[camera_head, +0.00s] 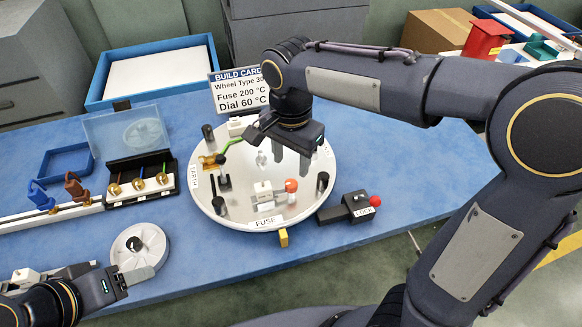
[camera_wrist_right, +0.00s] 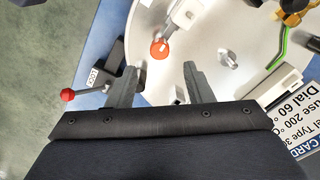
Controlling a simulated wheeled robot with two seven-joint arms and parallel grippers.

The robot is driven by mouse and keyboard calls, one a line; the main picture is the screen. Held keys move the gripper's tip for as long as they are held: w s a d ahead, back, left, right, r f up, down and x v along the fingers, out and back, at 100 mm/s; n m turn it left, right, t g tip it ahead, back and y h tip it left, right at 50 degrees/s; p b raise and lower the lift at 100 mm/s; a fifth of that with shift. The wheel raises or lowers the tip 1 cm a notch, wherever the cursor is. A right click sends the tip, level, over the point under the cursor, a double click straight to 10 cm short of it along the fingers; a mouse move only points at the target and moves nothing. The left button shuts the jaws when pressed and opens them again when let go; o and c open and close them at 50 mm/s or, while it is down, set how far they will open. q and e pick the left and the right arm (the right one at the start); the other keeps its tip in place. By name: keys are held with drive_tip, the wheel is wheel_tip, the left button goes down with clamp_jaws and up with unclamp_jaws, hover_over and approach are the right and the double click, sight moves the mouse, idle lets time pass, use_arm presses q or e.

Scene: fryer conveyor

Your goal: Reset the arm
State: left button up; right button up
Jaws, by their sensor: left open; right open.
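My right gripper (camera_head: 290,160) is open and empty above the round white plate (camera_head: 237,205), its fingers pointing down. In the right wrist view its two fingers (camera_wrist_right: 160,72) stand apart with the white plate (camera_wrist_right: 207,48) beyond them. My left gripper (camera_head: 131,277) is at the lower left, by a white and grey wheel (camera_head: 151,236) on the blue table. Its fingers are small and partly hidden; I cannot tell whether they touch the wheel.
The plate carries a red-topped part (camera_head: 291,186), a green wire (camera_head: 231,144) and several dark posts. A lock block (camera_head: 346,209) with a red knob sits right of it. A build card (camera_head: 237,90), a fuse box (camera_head: 141,187) and a blue tray (camera_head: 98,88) stand behind and left.

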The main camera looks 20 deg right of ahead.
drive_tip(key=shift+r, duration=0.4)
drive_tip(key=shift+s+d, duration=0.15)
drive_tip(key=shift+d, duration=0.05)
drive_tip(key=s+d+n+t+y+p, duration=0.2)
drive_tip(key=s+d+n+t, duration=0.3)
drive_tip(key=s, duration=1.1)
drive_tip(key=shift+s+d+f+n+t+y, duration=0.3)
drive_tip(key=shift+d+n+y, duration=0.6)
drive_tip(key=shift+d+n, duration=0.9)
drive_tip(key=shift+w+d, duration=0.15)
